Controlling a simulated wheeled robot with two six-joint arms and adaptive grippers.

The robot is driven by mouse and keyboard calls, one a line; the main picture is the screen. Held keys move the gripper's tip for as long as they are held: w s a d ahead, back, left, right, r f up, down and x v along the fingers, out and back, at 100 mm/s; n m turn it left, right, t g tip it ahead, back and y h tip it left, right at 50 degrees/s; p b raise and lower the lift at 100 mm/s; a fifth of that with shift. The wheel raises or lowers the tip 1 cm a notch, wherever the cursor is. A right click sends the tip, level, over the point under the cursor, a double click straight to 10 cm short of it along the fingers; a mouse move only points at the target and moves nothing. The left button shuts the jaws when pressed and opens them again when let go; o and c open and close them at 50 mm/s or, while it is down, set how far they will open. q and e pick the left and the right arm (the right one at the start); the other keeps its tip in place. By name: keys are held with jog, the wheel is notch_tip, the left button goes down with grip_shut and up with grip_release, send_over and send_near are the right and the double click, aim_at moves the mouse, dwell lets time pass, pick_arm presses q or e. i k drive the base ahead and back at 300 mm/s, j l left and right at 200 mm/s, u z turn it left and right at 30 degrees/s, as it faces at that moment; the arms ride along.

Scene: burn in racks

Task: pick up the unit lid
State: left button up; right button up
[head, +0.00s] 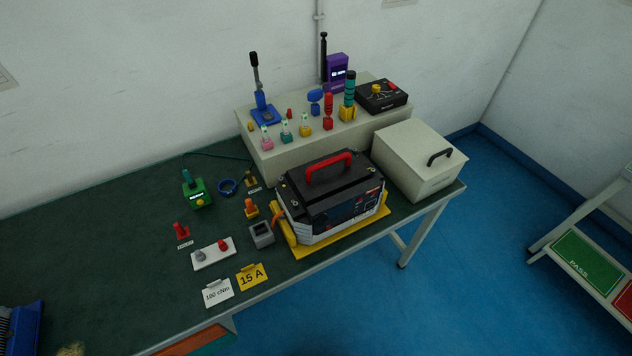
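A dark unit (345,215) with light grey lower sides stands on a yellow base (345,236) near the bench's front edge. Its black top, which looks like the unit lid (335,185), carries a red arched handle (328,168) and sits flat on the body. A beige box (412,160) with a black handle (439,157) stands just right of the unit; whether it is a lid or cover I cannot tell. Neither of my grippers is in view.
The dark green bench (120,250) is mostly clear at left. A beige riser (265,150) behind holds several coloured tools. A green device (196,190), grey block (262,235), white plate (213,253) and yellow 15 A card (252,277) lie left of the unit.

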aim_at(309, 183)
jog(key=k+j+u, duration=0.45)
jog(key=j, duration=0.35)
jog(key=k+j+u, duration=0.25)
jog(key=j, duration=0.25)
jog(key=k, duration=0.1)
